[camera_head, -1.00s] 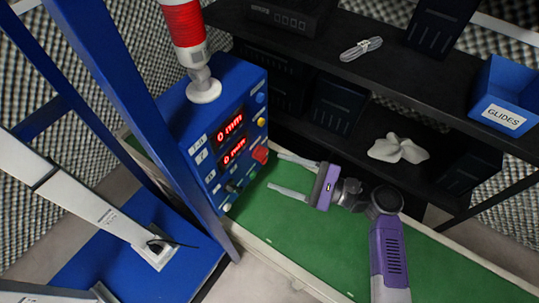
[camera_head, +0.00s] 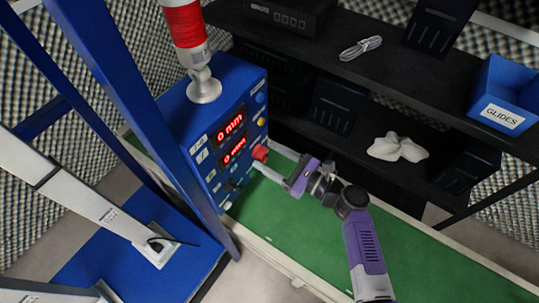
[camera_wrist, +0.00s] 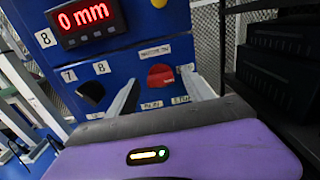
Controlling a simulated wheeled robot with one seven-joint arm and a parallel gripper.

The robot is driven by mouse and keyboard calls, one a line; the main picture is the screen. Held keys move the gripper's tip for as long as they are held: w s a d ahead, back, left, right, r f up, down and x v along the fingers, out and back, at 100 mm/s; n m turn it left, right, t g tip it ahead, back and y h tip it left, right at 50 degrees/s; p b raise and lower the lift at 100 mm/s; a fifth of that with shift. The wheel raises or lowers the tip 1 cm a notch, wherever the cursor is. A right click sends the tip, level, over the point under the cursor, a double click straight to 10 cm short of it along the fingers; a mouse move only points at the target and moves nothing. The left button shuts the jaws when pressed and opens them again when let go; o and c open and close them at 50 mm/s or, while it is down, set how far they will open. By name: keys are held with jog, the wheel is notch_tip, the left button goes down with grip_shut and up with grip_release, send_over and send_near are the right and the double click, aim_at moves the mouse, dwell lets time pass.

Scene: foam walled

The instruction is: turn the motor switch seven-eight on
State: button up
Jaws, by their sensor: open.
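The blue control box (camera_head: 205,120) stands at the end of the green bench. In the wrist view its face shows labels 7 and 8 (camera_wrist: 83,71) above a dark knob (camera_wrist: 91,93), the motor switch, left of my fingers. The knob's setting is not clear. My gripper (camera_head: 263,168) is open and empty, its fingers reaching toward the lower right of the panel. In the wrist view the red button (camera_wrist: 160,76) shows between the fingers of my gripper (camera_wrist: 161,78). I cannot tell whether a finger touches the panel.
Red displays (camera_head: 230,127) read 0 mm on the box. A blue frame post (camera_head: 140,120) stands close on its left. A dark shelf (camera_head: 350,65) with a white cloth (camera_head: 398,147) and a blue GLIDES bin (camera_head: 505,95) runs behind. The green bench top (camera_head: 300,235) is clear.

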jog(key=shift+w+a, duration=0.15)
jog(key=shift+c, duration=0.4)
grip_shut()
